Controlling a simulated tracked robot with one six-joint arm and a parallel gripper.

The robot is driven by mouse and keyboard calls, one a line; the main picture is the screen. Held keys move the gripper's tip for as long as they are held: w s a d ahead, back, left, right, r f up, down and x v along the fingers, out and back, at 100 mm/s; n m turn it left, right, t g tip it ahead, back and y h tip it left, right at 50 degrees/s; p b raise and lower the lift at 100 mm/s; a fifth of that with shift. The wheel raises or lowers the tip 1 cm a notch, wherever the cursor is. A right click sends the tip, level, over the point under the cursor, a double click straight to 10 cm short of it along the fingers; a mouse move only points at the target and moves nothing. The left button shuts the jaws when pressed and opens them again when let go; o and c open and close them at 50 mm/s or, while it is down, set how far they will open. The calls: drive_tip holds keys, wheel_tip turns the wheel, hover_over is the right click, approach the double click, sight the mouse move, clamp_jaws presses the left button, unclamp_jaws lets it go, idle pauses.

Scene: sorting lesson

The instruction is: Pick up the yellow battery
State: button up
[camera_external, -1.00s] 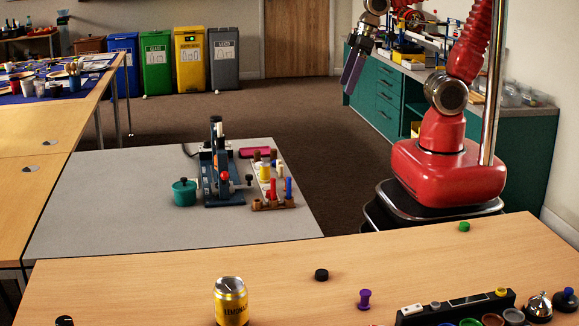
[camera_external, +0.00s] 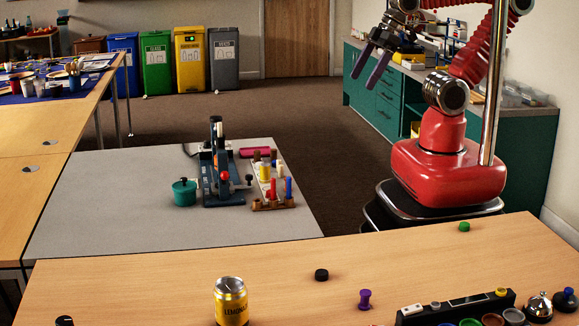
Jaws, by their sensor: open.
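A small yellow cylinder (camera_external: 265,172), which looks like the yellow battery, stands upright in a wooden rack (camera_external: 272,205) on the grey-topped table. Red, blue and pale pegs stand in the same rack. It is too small to make out any battery markings. My gripper (camera_external: 363,80) is open and empty, its two dark fingers spread and pointing down-left. It is raised in the air to the upper right of the rack, well apart from it.
A dark blue press-like device (camera_external: 222,175) and a teal pot (camera_external: 184,192) stand left of the rack, with a pink case (camera_external: 255,152) behind. A lemonade can (camera_external: 231,302), a black disc (camera_external: 321,275) and a purple spool (camera_external: 365,299) stand on the front wooden table.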

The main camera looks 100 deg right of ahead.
drive_tip(key=shift+c, duration=0.4)
drive_tip(key=c, duration=1.7)
drive_tip(key=shift+w, duration=0.1)
drive_tip(key=w+d+f+t+h, duration=0.1)
drive_tip(key=w+d+f, duration=0.3)
drive_tip(key=w, duration=0.2)
drive_tip(key=w+d+f+n+t, duration=0.1)
drive_tip(key=w+d+f, duration=0.25)
drive_tip(key=w, duration=0.25)
drive_tip(key=w+d+f+t+h, duration=0.1)
drive_tip(key=w+d+f, duration=0.35)
drive_tip(key=w, duration=0.25)
drive_tip(key=f+t+y, duration=0.1)
drive_tip(key=f, duration=0.4)
drive_tip(key=w+a+f+n+t+y, duration=0.1)
drive_tip(key=f+y, duration=0.1)
drive_tip(key=f, duration=0.3)
drive_tip(key=f+t+y, duration=0.1)
drive_tip(key=f+t, duration=0.1)
drive_tip(key=f, duration=0.2)
drive_tip(key=shift+w+a+f+n, duration=0.3)
drive_tip(key=shift+a+f+n, duration=0.1)
drive_tip(key=shift+s+a+f+y, duration=0.3)
drive_tip(key=shift+f+y, duration=0.05)
drive_tip(key=shift+y, duration=0.15)
drive_tip(key=shift+t, duration=0.3)
